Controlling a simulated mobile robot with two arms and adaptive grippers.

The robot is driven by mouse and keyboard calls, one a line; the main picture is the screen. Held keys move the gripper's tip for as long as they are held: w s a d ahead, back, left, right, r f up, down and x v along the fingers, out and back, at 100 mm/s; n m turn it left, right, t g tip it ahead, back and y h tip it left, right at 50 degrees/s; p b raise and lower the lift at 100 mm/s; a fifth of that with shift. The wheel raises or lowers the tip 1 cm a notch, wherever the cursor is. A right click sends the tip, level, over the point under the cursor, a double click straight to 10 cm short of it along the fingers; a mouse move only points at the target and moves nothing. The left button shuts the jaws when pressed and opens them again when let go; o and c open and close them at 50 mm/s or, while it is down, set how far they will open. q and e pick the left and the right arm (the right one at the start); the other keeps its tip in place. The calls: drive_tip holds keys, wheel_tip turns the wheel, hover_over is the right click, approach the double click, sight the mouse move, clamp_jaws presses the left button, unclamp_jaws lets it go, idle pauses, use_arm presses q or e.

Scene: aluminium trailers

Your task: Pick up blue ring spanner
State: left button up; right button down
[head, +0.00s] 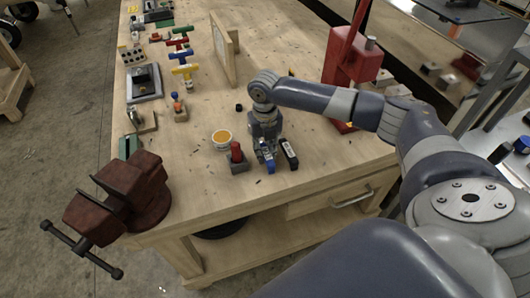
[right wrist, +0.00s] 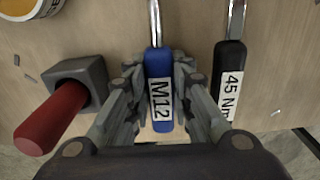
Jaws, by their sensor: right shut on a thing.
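The blue ring spanner (right wrist: 157,62) has a blue handle with a white "M12" label and a metal shaft that runs out of the top of the right wrist view. In the head view its blue handle (head: 270,167) shows near the bench's front edge. My right gripper (right wrist: 158,88) has its fingers on both sides of the blue handle and is shut on it. In the head view my right gripper (head: 266,150) points down at the bench and hides most of the spanner. I cannot tell whether the spanner touches the bench. My left gripper is not in view.
A black-handled tool (right wrist: 231,65) labelled "45 Nm" lies close on the right. A red-handled tool in a grey block (right wrist: 78,80) stands close on the left. An orange-topped tin (head: 222,138), a red vise (head: 125,200) and a red press (head: 350,62) are on the wooden bench (head: 200,185).

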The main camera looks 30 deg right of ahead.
drive_tip(key=shift+r, duration=0.1)
drive_tip(key=shift+w+r, duration=0.1)
drive_tip(key=shift+r, duration=0.2)
wheel_tip(320, 180, up, 9)
drive_tip(key=shift+r+b, duration=0.2)
drive_tip(key=shift+b, duration=0.8)
drive_tip(key=shift+f, duration=0.1)
